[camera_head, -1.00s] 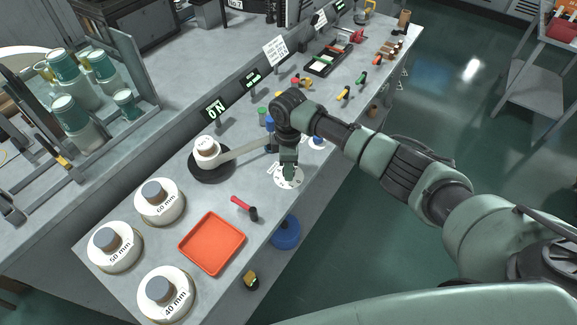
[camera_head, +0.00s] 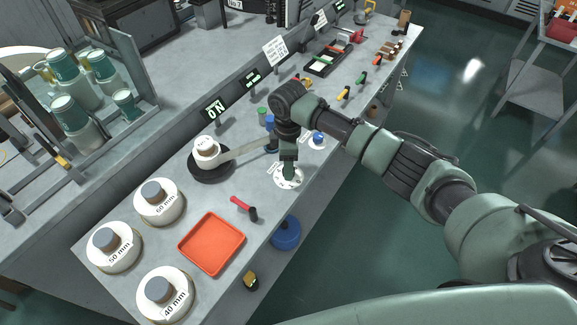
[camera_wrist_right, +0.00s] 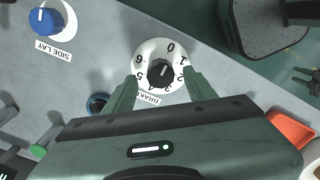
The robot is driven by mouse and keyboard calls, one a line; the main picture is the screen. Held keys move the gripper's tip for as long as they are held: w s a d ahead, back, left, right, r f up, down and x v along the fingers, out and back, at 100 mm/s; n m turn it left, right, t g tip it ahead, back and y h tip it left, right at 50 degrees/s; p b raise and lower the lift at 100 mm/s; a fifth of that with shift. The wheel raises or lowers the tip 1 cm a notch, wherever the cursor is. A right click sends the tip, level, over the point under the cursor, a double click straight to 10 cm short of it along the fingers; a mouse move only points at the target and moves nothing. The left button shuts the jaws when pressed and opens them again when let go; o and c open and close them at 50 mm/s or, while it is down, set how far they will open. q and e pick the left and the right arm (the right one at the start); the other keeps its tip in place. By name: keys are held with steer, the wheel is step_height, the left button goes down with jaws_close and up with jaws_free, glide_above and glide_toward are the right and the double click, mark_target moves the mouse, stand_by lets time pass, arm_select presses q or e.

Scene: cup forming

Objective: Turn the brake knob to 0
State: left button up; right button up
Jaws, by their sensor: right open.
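The brake knob (camera_wrist_right: 160,73) is black and sits at the centre of a white round dial (camera_wrist_right: 149,50) numbered 0 to 6, labelled BRAKE. The 0 is toward the top right of the dial in the wrist view. A small light mark shows on the knob, but I cannot tell for sure which number it faces. My right gripper (camera_wrist_right: 161,92) is open, its fingers on either side of the knob, apart from it. In the head view the right gripper (camera_head: 289,173) points down over the dial (camera_head: 288,183), hiding the knob. My left gripper is not in view.
A blue SIDE LAY knob (camera_wrist_right: 44,20) on its own dial is nearby, also in the head view (camera_head: 318,138).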

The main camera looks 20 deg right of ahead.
step_height(320, 180, up, 6)
steer(key=shift+b, duration=0.5)
